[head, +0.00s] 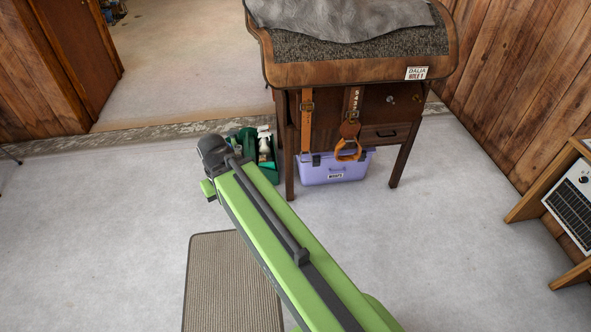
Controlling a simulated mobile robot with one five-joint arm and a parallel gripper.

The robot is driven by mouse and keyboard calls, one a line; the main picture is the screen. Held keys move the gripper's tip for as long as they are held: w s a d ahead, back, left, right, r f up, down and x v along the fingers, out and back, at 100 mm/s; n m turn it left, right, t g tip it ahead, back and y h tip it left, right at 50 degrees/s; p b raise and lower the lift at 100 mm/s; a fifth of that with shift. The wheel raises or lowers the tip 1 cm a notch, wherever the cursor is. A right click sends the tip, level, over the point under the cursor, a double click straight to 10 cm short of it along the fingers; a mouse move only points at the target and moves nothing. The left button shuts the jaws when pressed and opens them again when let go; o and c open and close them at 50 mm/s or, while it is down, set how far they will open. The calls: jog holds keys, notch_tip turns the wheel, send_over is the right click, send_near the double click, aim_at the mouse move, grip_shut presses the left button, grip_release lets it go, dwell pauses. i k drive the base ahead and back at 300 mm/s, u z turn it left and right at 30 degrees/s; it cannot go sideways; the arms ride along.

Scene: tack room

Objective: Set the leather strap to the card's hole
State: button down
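A brown leather strap (306,124) with a buckle hangs down the front left of a wooden stand (284,73). Beside it hangs a second, darker strap piece (353,102) with pale marks, and below that an orange-tan loop (347,150). Which holes the buckle sits in is too small to tell. A small white card (416,73) is on the stand's front edge at right; its second line seems to read "HOLE 1", but the print is small. My green arm reaches up and left, its dark joint left of the stand. My gripper does not show.
A lilac box (334,172) sits under the stand, with a green caddy (267,170) holding bottles to its left. A grey cloth (340,15) covers the stand's top. A ribbed mat (230,285) lies in front. A wooden shelf (540,195) is at right.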

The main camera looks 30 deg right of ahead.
aim_at(307, 92)
jog(key=u, duration=0.35)
jog(key=i, duration=1)
